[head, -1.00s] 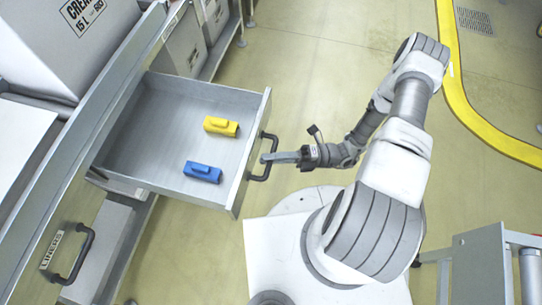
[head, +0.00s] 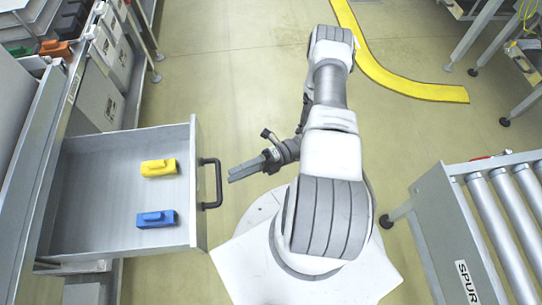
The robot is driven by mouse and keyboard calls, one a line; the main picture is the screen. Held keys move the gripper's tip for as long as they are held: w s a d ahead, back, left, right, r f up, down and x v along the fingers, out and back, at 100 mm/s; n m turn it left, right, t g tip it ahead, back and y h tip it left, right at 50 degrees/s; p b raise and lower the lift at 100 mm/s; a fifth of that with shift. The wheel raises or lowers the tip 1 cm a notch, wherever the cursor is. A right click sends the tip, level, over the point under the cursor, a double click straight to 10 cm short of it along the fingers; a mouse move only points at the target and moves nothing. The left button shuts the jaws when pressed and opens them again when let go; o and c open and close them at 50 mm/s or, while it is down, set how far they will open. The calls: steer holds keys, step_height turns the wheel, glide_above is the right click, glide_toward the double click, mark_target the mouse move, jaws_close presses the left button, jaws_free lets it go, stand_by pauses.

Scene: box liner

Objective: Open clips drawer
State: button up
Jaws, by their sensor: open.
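The clips drawer (head: 100,218) is pulled out from the bench at left, with its inside exposed. A yellow clip (head: 159,167) and a blue clip (head: 157,218) lie apart on its floor. Its dark handle (head: 217,184) is on the front panel, facing my arm. My gripper (head: 232,174) is just right of the handle, apart from it and empty. Its fingers point left toward the handle; they overlap in this view, so the gap between them is hard to see.
A roller conveyor (head: 500,200) stands at right. Orange and green items (head: 56,48) sit on the bench at upper left, with grey bins (head: 102,80) below. Floor with a yellow line (head: 385,75) is clear beyond my arm.

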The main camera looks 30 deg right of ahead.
steer(key=d+f, duration=0.2)
steer(key=d, duration=0.9)
steer(key=shift+d, duration=0.25)
steer(key=w+a+r+n+g+h, duration=0.1)
steer(key=w+r+n+g+h, duration=0.2)
steer(key=r+n+h, duration=0.55)
steer(key=w+a+r+n+g+h, duration=0.1)
steer(key=w+r+n+g+h, duration=0.15)
steer(key=r+n, duration=0.95)
steer(key=s+a+r+n+t+h, duration=0.25)
steer(key=r+n+t, duration=0.2)
steer(key=r, duration=0.25)
steer(key=s+a+r+n+t+h, duration=0.25)
steer(key=r+n+h, duration=0.2)
steer(key=r, duration=0.25)
steer(key=s+a+r+n+t+h, duration=0.1)
steer(key=s+r+n+t+h, duration=0.1)
steer(key=s+r+n+t, duration=0.3)
step_height(320, 180, up, 21)
steer(key=w+p, duration=0.1)
steer(key=p, duration=1.8)
steer(key=shift+g, duration=0.45)
